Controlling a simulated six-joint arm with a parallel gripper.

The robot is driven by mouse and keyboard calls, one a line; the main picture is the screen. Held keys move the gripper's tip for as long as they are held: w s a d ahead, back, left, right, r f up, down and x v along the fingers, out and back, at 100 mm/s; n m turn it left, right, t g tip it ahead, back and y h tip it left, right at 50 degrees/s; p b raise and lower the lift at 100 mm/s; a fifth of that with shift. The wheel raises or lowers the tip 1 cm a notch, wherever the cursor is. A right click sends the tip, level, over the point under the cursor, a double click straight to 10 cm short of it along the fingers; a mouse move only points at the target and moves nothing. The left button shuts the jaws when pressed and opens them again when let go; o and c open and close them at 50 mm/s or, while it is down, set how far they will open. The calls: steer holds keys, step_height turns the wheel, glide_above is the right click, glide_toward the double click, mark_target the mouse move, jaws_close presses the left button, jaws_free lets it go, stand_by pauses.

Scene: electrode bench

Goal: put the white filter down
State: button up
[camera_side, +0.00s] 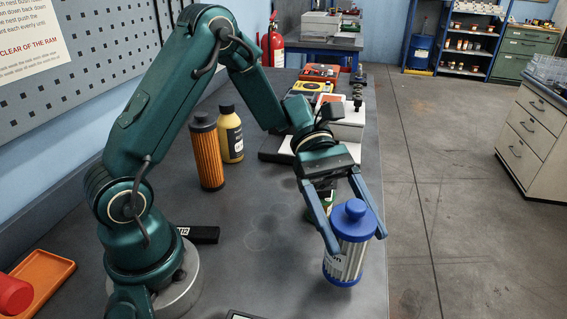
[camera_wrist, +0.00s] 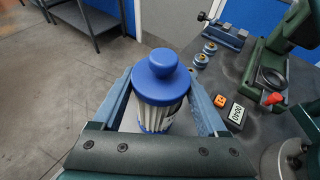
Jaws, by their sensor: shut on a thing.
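The white filter (camera_side: 347,258) has a pleated white body, a blue lid with a round knob and a blue base ring. In the side view it is upright near the bench's right edge. My gripper (camera_side: 350,230) is shut on it, one blue finger on each side just below the lid. In the wrist view the filter (camera_wrist: 160,82) sits between the fingers of my gripper (camera_wrist: 160,105), its lid hiding most of the body. I cannot tell whether its base touches the bench (camera_side: 270,275).
An orange filter (camera_side: 207,155) and a yellow bottle (camera_side: 230,134) stand left of my gripper. A black block (camera_side: 200,234) lies near my base. In the wrist view, a green press (camera_wrist: 262,85) and a small timer (camera_wrist: 236,114) stand right of the filter. The front bench is fairly clear.

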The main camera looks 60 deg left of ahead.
mark_target(358, 268)
steer(key=shift+d+f, duration=0.4)
steer(key=shift+f, duration=1.8)
steer(key=shift+f, duration=0.1)
steer(key=o, duration=1.6)
